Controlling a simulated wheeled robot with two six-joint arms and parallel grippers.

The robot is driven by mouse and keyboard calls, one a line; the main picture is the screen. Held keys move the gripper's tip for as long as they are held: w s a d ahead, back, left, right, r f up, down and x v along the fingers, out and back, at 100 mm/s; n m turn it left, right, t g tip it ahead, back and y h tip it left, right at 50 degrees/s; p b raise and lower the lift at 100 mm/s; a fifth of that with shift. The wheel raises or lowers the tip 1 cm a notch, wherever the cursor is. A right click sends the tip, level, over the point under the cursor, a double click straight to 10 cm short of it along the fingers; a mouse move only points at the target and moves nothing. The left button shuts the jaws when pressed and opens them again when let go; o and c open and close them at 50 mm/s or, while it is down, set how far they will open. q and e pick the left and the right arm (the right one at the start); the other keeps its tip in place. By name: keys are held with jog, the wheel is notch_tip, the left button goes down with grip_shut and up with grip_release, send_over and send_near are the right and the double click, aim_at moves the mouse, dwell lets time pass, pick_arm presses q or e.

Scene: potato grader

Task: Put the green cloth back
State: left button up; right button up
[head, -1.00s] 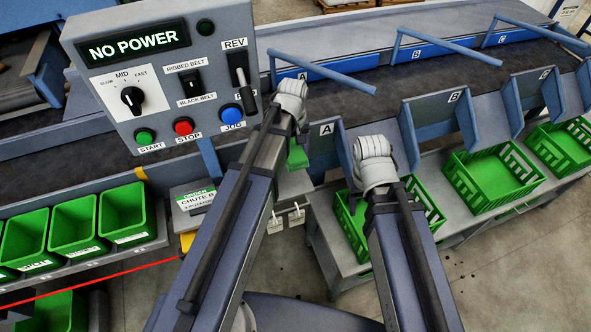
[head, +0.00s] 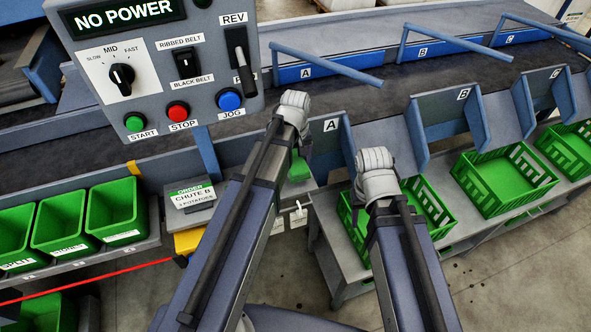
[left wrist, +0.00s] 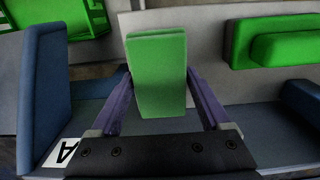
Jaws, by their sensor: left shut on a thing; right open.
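The green cloth (left wrist: 158,75) hangs between the two fingers of my left gripper (left wrist: 160,95) in the left wrist view. In the head view, a small green part of the cloth (head: 299,167) shows just below my left wrist, close to the grey chute plate beside the A label. My left gripper is shut on the cloth. My right gripper (head: 376,172) is over the left end of the crate under chute A. Its fingers are mostly hidden by its own wrist; it is open, with nothing seen in it.
The control panel (head: 160,65) reads NO POWER and stands at upper left. Green bins (head: 115,210) line the left shelf. Green crates (head: 503,180) stand under the chutes on the right. A rounded green piece (left wrist: 285,48) sits at upper right in the left wrist view.

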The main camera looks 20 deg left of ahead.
aim_at(295, 161)
pick_arm(q)
jog(key=shift+f+b, duration=0.9)
jog(key=shift+f, duration=0.45)
jog(key=shift+f, duration=0.2)
jog(key=o, duration=1)
jog(key=shift+r, duration=0.15)
notch_tip(295, 161, up, 8)
jog(key=p, duration=0.7)
jog(key=shift+p, duration=0.35)
jog(key=s+d+m, duration=0.3)
jog(key=s, duration=0.1)
jog(key=s+d+m, duration=0.4)
jog(key=s, duration=0.1)
jog(key=s+d+m+y, duration=0.1)
jog(key=s+d+m, duration=0.2)
jog(key=s, duration=0.2)
jog(key=shift+s+d+m, duration=0.15)
jog(key=shift+d+m, duration=0.1)
jog(key=shift+m, duration=0.05)
